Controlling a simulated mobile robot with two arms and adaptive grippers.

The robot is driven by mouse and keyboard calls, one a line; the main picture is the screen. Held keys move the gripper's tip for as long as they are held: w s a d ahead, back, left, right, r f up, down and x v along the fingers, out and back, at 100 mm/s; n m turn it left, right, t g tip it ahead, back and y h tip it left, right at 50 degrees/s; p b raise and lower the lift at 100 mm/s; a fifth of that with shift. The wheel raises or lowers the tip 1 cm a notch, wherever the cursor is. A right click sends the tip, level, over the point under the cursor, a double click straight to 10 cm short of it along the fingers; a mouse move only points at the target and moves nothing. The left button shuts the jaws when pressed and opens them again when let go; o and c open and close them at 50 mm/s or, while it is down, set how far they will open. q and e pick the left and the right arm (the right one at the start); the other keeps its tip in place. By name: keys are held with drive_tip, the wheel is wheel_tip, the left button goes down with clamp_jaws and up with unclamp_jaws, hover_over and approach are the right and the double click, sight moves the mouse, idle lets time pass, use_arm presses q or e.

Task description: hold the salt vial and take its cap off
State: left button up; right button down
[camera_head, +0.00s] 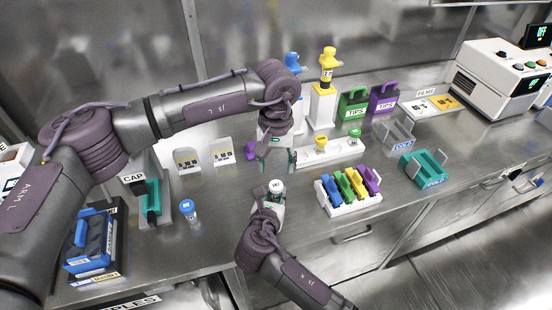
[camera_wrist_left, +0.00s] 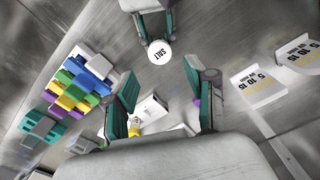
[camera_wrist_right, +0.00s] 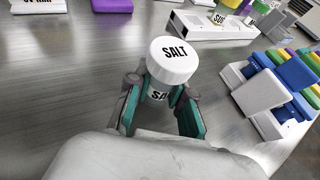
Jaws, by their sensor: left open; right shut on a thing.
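The salt vial (camera_head: 276,187) is upright, with a white cap marked SALT (camera_wrist_right: 172,62) on top. Its body (camera_wrist_right: 157,94) shows below the cap in the right wrist view. My right gripper (camera_head: 268,204) is shut on the vial's body, one finger on each side, below the cap. My left gripper (camera_head: 277,168) is open and empty, pointing down, close to the vial on its far side. In the left wrist view the cap (camera_wrist_left: 159,54) shows beyond the open fingertips, apart from them.
A rack of coloured pieces (camera_head: 350,207) stands right of the vial. A blue-capped vial (camera_head: 189,210) and a stand by the CAP sign (camera_head: 134,178) are left. A white tray (camera_head: 340,153) lies behind.

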sight(276, 185)
use_arm(q)
wheel_tip(276, 185, down, 7)
idle(0.3)
drive_tip(key=shift+c, duration=0.2)
